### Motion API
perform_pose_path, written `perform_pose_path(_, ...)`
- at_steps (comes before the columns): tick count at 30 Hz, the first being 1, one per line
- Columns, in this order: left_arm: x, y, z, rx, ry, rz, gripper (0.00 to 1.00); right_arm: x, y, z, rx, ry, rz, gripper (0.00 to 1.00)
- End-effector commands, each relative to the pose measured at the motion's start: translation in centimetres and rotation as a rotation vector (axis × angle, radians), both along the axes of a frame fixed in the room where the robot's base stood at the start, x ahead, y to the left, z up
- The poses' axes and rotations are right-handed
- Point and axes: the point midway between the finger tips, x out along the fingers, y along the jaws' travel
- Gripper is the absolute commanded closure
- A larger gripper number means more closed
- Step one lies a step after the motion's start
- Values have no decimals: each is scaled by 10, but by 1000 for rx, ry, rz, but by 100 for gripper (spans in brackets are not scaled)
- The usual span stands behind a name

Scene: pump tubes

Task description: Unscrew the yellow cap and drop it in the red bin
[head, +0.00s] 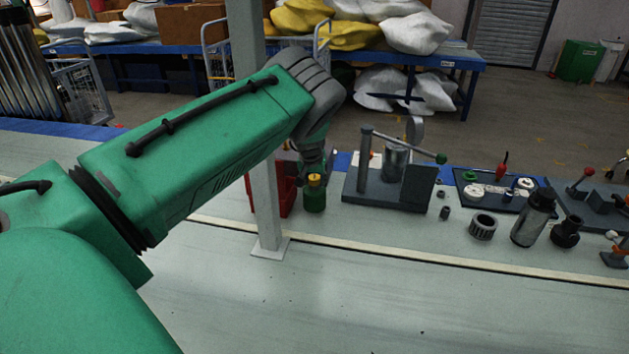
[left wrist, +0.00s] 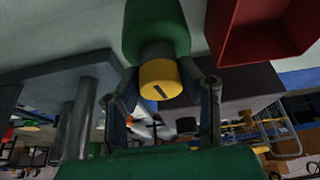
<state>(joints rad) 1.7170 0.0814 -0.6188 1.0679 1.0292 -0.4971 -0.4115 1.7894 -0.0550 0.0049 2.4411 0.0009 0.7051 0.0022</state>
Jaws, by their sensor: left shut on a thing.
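The yellow cap (head: 314,180) sits on top of a green cylinder (head: 314,200) standing on the bench in the head view. In the left wrist view the yellow cap (left wrist: 160,80) is between the two fingers of my left gripper (left wrist: 165,95), with the green cylinder (left wrist: 157,25) beyond it. My left gripper (head: 315,170) is shut on the yellow cap, coming from above. The red bin (head: 287,195) stands just left of the cylinder, partly hidden behind a grey post and my arm. It also shows in the left wrist view (left wrist: 262,30). My right gripper is not in view.
A grey upright post (head: 265,205) stands on the bench close left of the cylinder. A dark fixture (head: 370,185) with a lever is to its right. Several metal parts, including a ring (head: 482,227) and a dark cylinder (head: 534,217), stand further right. The front bench is clear.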

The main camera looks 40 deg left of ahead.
Motion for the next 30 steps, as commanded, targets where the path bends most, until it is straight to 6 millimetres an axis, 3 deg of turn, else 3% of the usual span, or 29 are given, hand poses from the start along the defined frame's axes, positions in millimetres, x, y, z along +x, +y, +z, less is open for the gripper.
perform_pose_path(4, -2, 1, -2, 1, 2, 1, 94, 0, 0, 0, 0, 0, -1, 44)
perform_pose_path(5, -2, 1, -2, 0, 2, 0, 64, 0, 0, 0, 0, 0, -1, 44)
perform_pose_path(6, -2, 0, -2, -1, 2, 1, 50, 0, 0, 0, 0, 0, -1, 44)
perform_pose_path(7, -2, 0, -2, -3, 2, 1, 44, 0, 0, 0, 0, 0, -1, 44)
perform_pose_path(20, -3, -4, 9, -1, -3, 1, 44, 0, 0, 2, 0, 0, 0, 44)
perform_pose_path(30, -23, -14, 64, -4, -3, 1, 44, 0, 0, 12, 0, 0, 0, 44)
